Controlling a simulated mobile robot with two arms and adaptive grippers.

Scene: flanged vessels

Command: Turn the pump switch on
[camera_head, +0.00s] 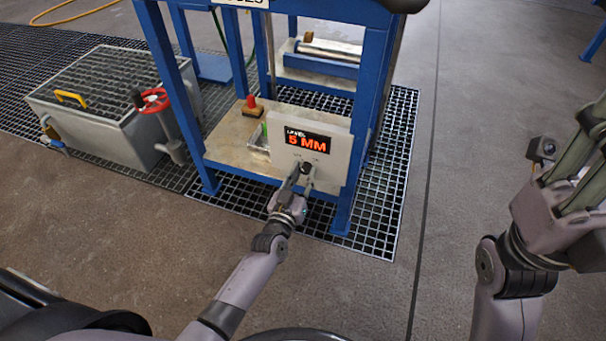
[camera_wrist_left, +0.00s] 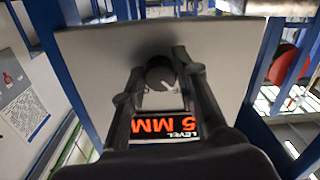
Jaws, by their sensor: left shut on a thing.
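The pump switch is a dark round knob (camera_head: 306,167) on the light grey control panel (camera_head: 335,168), below a display (camera_head: 307,140) reading "LEVEL 5 MM" in red. In the left wrist view the knob (camera_wrist_left: 160,73) has a white pointer mark on its face. My left gripper (camera_head: 304,179) is at the panel, shut on the knob, with one finger on each side of it in the left wrist view (camera_wrist_left: 158,72). My right gripper (camera_head: 580,150) is raised at the right edge, away from the panel and partly cut off; its fingertips do not show clearly.
The panel is mounted on a blue steel frame (camera_head: 168,75) standing on floor grating (camera_head: 385,190). A red-topped block (camera_head: 252,107) sits on the frame's shelf behind the panel. A grey tank (camera_head: 105,115) with a red handwheel (camera_head: 152,101) stands to the left. The floor at right is clear.

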